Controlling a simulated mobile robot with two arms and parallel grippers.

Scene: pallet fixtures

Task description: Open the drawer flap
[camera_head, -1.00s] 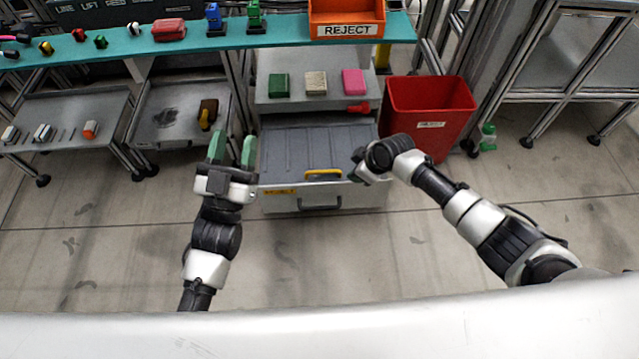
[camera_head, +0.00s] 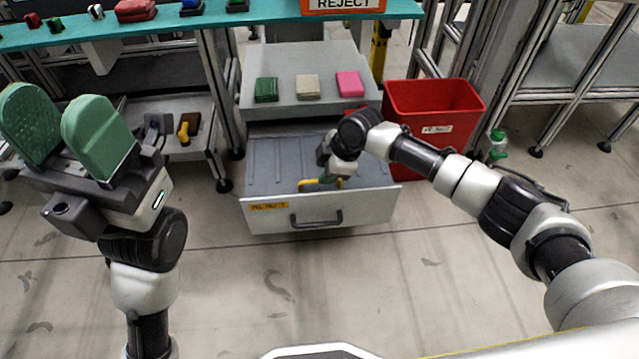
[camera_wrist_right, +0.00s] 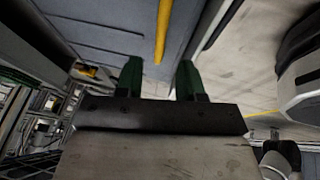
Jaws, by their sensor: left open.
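The grey drawer (camera_head: 365,208) is pulled out below the cabinet top, with a dark handle (camera_head: 316,218) on its front. A ribbed grey flap (camera_head: 285,165) covers its inside. A yellow flap handle (camera_head: 308,186) lies near the front edge; it also shows in the right wrist view (camera_wrist_right: 163,30). My right gripper (camera_head: 328,179) is over the drawer at this handle, partly hidden by its own wrist. In the right wrist view its green fingers (camera_wrist_right: 160,78) are apart, with the yellow bar ahead between them; contact is unclear. My left gripper (camera_head: 57,108) is raised at the left, open and empty.
Green (camera_head: 267,89), beige (camera_head: 307,87) and pink (camera_head: 348,84) blocks sit on the cabinet top (camera_head: 300,60). A red bin (camera_head: 430,115) stands right of the drawer. A shelf cart (camera_head: 175,130) stands left. The floor before the drawer is clear.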

